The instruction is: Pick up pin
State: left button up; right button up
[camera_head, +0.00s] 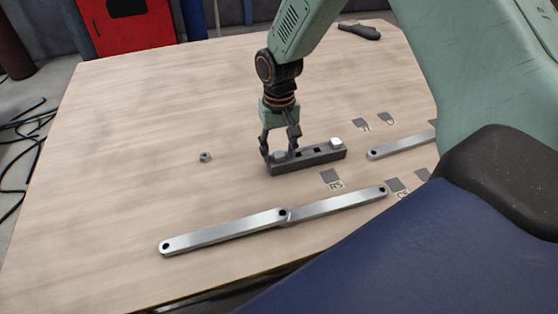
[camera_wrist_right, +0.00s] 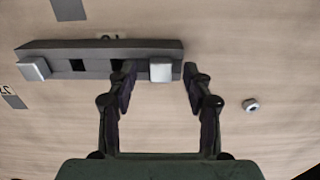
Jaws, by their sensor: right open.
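A dark grey holder block (camera_head: 310,158) lies on the table, with a light metal pin at each end and dark empty holes between them. The near-left pin (camera_head: 279,155) stands between the fingertips of my right gripper (camera_head: 280,149), which points down over the block's left end. The other pin (camera_head: 337,142) is at the block's far end and also shows in the wrist view (camera_wrist_right: 35,68). My left gripper is not in view.
A small nut (camera_head: 205,157) lies left of the block. Two joined metal bars (camera_head: 230,231) lie in front, and another bar (camera_head: 400,145) lies at right. Grey marker squares (camera_head: 330,176) and a dark-handled tool (camera_head: 360,31) are on the table. The table's left side is clear.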

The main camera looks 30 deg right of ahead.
jog(key=shift+f, duration=0.5)
jog(key=shift+s+r, duration=0.1)
jog(key=shift+r, duration=0.15)
jog(key=shift+c, duration=0.6)
jog(key=shift+f, duration=0.1)
jog(key=c, duration=0.5)
grip_shut()
